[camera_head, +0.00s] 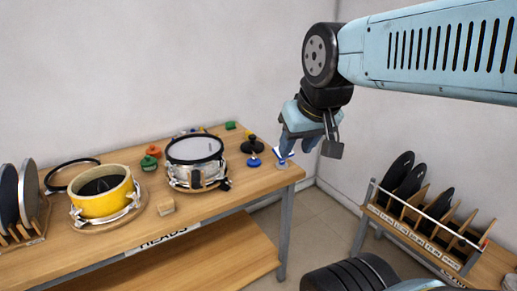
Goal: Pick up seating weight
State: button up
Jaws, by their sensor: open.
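A black round weight with a knob on top (252,145) sits on the wooden table, right of the drum; it looks like the seating weight, but no label confirms this. A smaller blue knobbed piece (254,160) sits just in front of it. Green knobbed pieces (149,163) stand left of the drum. My gripper (309,147) is open and points down by the table's right corner, right of the black weight and apart from it. A small blue and white thing (283,154) shows close to its left finger; whether they touch I cannot tell.
A low rack with black discs (436,212) stands at right. Floor lies between.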

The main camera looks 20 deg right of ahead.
aim_at(244, 148)
jog(key=u, duration=0.2)
jog(key=i, duration=0.85)
jog(key=z, duration=0.1)
